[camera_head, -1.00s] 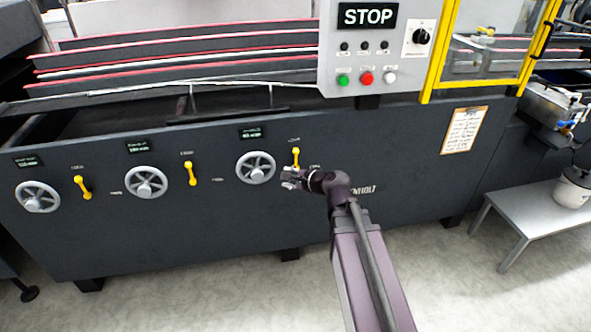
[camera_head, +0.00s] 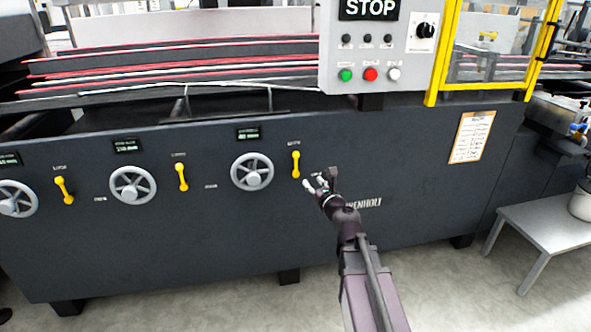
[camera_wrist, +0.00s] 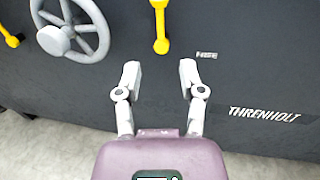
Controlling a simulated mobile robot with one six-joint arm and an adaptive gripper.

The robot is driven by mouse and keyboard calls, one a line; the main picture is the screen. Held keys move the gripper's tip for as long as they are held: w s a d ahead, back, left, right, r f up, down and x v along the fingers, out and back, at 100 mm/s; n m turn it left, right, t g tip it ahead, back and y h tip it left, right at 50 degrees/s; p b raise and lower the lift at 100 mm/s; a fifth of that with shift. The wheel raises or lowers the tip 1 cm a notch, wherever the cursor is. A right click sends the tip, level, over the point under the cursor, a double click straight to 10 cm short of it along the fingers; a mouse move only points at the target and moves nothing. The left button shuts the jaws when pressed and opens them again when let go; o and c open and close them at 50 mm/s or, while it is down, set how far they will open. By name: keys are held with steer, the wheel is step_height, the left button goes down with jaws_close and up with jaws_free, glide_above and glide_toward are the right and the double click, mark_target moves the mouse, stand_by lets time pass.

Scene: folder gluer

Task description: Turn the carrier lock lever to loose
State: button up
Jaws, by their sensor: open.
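Three yellow lock levers show on the dark machine front in the head view: a left one (camera_head: 64,190), a middle one (camera_head: 182,177) and a right one (camera_head: 296,164). Each stands nearly upright beside a grey handwheel; the small labels are too blurred to tell which is the carrier's. My gripper (camera_head: 319,182) is open and empty, just right of and below the right lever, apart from it. In the wrist view that lever (camera_wrist: 160,28) hangs beyond and between the open fingertips (camera_wrist: 160,74), touching neither.
The right handwheel (camera_head: 252,172) is left of the right lever. Above stands a grey control panel (camera_head: 378,50) with buttons and a knob. A paper sheet (camera_head: 471,137) and a small table (camera_head: 550,215) are to the right. The panel around my gripper is flat.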

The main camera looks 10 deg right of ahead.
mark_target(296, 171)
steer(key=shift+w, duration=0.2)
stand_by(0.3)
steer(key=shift+x, duration=6.75)
steer(key=shift+s, duration=0.1)
jaws_close()
